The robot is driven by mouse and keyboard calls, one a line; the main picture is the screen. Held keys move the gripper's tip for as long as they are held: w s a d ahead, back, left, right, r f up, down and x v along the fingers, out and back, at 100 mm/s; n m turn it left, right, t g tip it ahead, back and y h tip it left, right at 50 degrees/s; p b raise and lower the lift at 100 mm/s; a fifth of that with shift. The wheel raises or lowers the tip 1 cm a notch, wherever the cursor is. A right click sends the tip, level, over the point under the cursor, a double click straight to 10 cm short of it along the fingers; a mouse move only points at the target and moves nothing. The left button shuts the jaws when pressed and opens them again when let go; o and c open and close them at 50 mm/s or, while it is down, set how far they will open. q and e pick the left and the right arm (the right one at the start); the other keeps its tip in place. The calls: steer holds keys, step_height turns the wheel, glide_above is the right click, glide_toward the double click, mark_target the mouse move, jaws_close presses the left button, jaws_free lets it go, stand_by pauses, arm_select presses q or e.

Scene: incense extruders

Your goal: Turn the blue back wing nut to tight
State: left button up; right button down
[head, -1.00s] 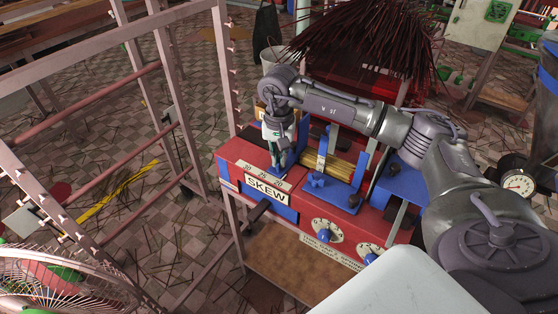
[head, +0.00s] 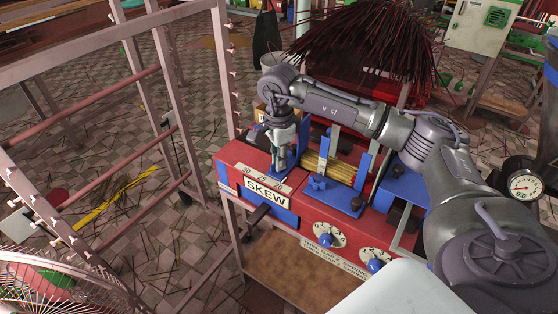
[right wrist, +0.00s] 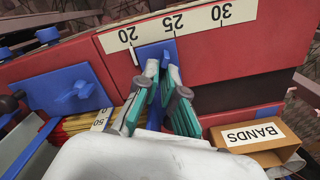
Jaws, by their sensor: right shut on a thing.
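Two blue wing nuts sit on a blue plate on the red machine: one (head: 318,182) nearer the skew scale, the other (head: 355,203) to its right. The right wrist view shows the first (right wrist: 80,90) and the other (right wrist: 47,35) at left. I cannot tell which is called back. My right gripper (head: 280,162) points down at the skew scale, left of both nuts. In the wrist view its teal-padded fingers (right wrist: 161,68) are closed about an upright blue piece (right wrist: 155,52) below the 20-25-30 scale. The fingers partly hide this piece. My left gripper is not visible.
A SKEW label (head: 266,192) and white dials (head: 328,235) are on the machine's front. Yellow sticks (head: 340,167) lie beside the blue plate. A BANDS box (right wrist: 258,138) is right of the gripper. A metal rack (head: 165,95) stands left.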

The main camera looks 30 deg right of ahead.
steer(key=m, duration=0.5)
steer(key=shift+m, duration=0.3)
steer(key=m, duration=0.5)
steer(key=shift+m, duration=0.3)
steer(key=c, duration=1.3)
jaws_free()
step_height(320, 180, up, 12)
steer(key=shift+r, duration=0.1)
